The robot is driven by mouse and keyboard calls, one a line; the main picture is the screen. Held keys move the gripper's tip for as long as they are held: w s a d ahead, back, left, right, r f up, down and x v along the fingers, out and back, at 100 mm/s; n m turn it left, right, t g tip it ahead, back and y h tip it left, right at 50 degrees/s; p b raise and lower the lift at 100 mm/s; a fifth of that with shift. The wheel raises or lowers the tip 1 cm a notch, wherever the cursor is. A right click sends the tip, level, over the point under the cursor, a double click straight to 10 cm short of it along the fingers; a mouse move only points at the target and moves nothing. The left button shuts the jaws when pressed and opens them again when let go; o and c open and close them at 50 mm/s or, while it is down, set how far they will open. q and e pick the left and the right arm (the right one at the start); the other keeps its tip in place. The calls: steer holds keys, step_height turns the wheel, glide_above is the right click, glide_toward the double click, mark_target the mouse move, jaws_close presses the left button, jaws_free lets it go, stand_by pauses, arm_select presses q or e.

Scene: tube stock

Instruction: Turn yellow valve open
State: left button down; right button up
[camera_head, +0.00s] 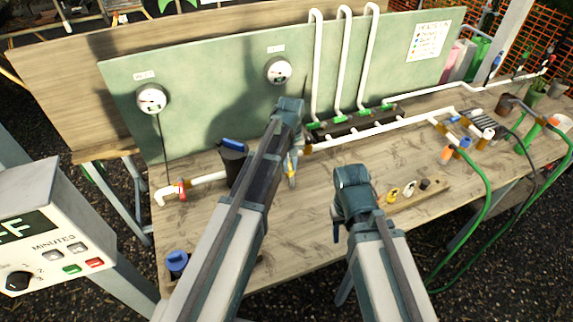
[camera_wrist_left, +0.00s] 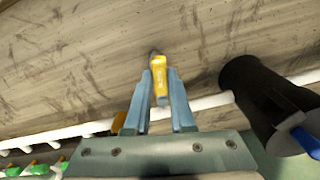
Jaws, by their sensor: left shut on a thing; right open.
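The yellow valve handle (camera_wrist_left: 159,76) is between the two fingers of my left gripper (camera_wrist_left: 160,90) in the left wrist view. The fingers are shut on it, and its far end sticks out past the fingertips over the wooden table. The white pipe passes behind the fingers. In the head view my left gripper (camera_head: 293,170) points down at the pipe line, and its arm and wrist hide most of the valve. My right gripper (camera_head: 338,234) is open above the front part of the table, apart from the valve; its fingers are mostly hidden by its own wrist.
A black cylinder with a blue top (camera_head: 232,160) stands close beside the left gripper; it also shows in the wrist view (camera_wrist_left: 262,100). A green panel with gauges (camera_head: 210,85) rises behind. A small wooden rack (camera_head: 432,192) lies right of the right gripper. Green hoses (camera_head: 487,195) hang at the right.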

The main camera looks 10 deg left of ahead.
arm_select(q)
steer(key=shift+w+d+n, duration=0.25)
steer(key=shift+d+n, duration=0.15)
steer(key=shift+n, duration=0.7)
steer(key=c, duration=0.8)
jaws_free()
steer(key=shift+o, duration=0.2)
steer(key=shift+r, duration=0.15)
step_height(320, 180, up, 14)
steer(key=p, duration=1.3)
steer(key=shift+f+p, duration=0.2)
steer(key=shift+p, duration=0.2)
